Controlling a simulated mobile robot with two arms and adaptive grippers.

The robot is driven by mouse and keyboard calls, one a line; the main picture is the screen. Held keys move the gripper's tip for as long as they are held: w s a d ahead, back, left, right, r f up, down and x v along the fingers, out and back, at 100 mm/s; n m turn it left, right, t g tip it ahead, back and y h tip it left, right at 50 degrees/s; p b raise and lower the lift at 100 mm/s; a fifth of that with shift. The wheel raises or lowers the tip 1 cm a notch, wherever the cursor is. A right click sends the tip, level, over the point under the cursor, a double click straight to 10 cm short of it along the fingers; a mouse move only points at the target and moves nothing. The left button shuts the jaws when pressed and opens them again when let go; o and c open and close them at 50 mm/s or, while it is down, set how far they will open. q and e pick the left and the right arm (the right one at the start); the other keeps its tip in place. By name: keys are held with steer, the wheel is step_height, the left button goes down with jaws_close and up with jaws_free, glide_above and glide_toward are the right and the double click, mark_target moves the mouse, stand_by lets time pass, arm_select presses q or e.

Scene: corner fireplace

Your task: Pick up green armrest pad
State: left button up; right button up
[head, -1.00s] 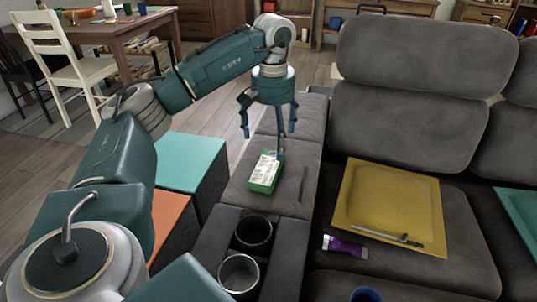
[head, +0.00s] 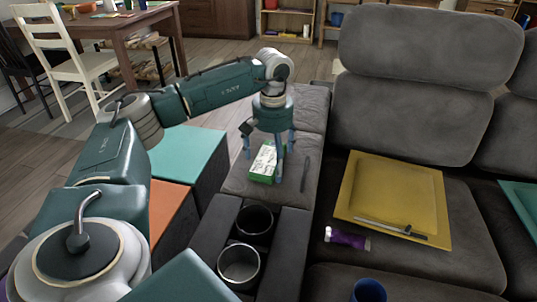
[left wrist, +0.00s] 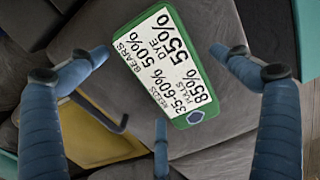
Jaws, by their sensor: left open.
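The green armrest pad (head: 263,163), a green block with a white printed label, lies on the grey sofa armrest behind the cup holders. In the left wrist view the pad (left wrist: 166,68) lies tilted, its label text readable. My left gripper (head: 269,157) is open above and around the pad, fingers pointing down. In the left wrist view the left gripper (left wrist: 160,54) has one finger on each side of the pad and a third below it. I cannot tell whether any finger touches it. My right gripper is not in view.
A dark thin stick (head: 306,175) lies on the armrest right of the pad. Two cup holders (head: 239,264) are in front. A yellow cushion (head: 394,190) and a purple flashlight (head: 347,239) are on the seat. A teal-topped block (head: 188,160) stands left of the armrest.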

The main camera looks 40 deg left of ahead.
arm_select(q)
steer(key=shift+r, duration=0.1)
steer(key=c, duration=1.2)
